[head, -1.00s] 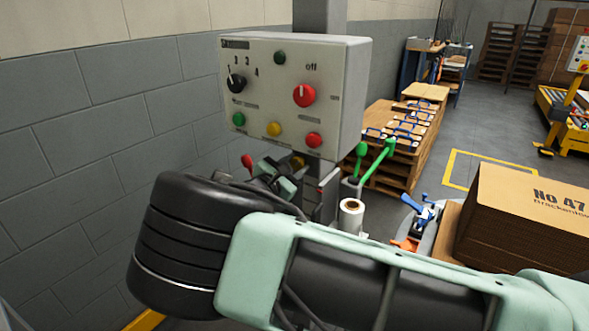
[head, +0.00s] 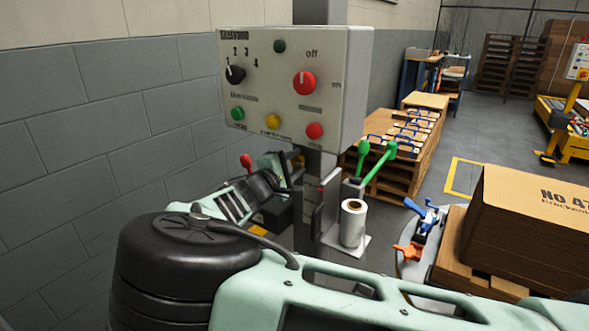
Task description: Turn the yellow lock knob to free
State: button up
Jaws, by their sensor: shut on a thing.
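My gripper (head: 292,172) is small and dark at the end of my pale green arm, below the control box. It is shut on the yellow lock knob (head: 298,155), of which only a small yellowish patch shows beside the fingers. The rest of the knob and most of the fingers are hidden by the gripper body and wrist, so I cannot read the knob's turn position.
The grey control box (head: 300,70) with a black selector, a red knob and coloured buttons hangs just above my gripper. A red-knobbed lever (head: 246,160), green levers (head: 375,165) and a white roll (head: 353,222) are close by. Stacked cardboard (head: 525,230) stands at the right.

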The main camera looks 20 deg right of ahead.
jog(key=shift+m, duration=0.6)
jog(key=o, duration=1)
jog(key=v, duration=1.7)
jog(key=shift+s+a+b, duration=0.15)
jog(key=shift+a+b, duration=0.1)
jog(key=shift+b, duration=0.15)
